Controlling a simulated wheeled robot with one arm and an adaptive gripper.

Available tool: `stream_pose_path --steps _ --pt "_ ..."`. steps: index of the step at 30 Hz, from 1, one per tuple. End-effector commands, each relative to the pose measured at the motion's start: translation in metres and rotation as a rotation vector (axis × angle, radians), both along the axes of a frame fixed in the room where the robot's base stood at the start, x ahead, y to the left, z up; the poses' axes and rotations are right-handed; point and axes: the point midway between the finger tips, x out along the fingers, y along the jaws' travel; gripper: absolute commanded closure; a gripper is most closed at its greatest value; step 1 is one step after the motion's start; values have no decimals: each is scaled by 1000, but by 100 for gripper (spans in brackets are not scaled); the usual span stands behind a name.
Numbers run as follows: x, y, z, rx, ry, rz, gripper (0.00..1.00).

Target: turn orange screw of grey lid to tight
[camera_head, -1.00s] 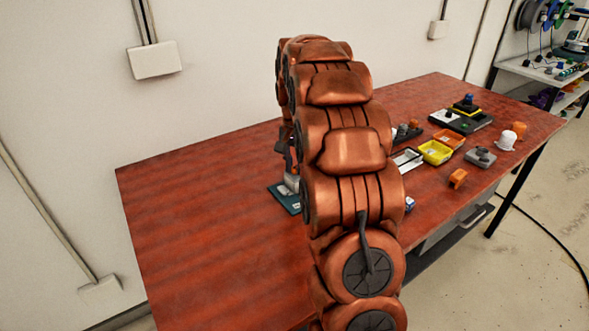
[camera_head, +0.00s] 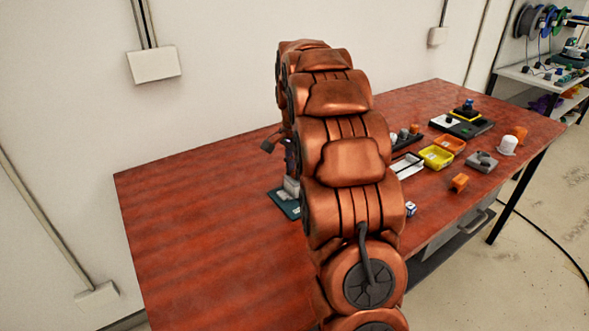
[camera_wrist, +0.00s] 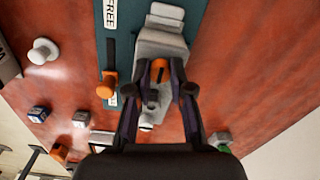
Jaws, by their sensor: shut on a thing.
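The grey lid (camera_wrist: 158,44) sits on a grey housing on the dark teal board (camera_wrist: 120,45) in the wrist view. The orange screw (camera_wrist: 159,66) is at the near end of the lid, between the fingertips of my gripper (camera_wrist: 159,76). My gripper is shut on it, with the fingers on either side. The screw's lower part is hidden. In the head view a corner of the teal board (camera_head: 283,203) shows left of my arm; my arm hides the screw there.
A white knob (camera_wrist: 43,51) and small cubes (camera_wrist: 38,114) lie to the left. Yellow (camera_head: 436,157) and orange trays are farther right. The left table half is clear.

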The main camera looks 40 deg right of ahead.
Motion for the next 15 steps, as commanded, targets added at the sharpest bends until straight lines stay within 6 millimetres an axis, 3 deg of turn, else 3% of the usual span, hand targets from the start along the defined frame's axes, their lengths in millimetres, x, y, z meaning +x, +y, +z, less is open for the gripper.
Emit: stream_pose_path --steps 6,7,9,15 --pt "0 0 0 0 0 1 100" --pt "0 0 0 0 0 1 77" --pt "0 0 0 0 0 1 70" --pt "0 0 0 0 0 1 68"
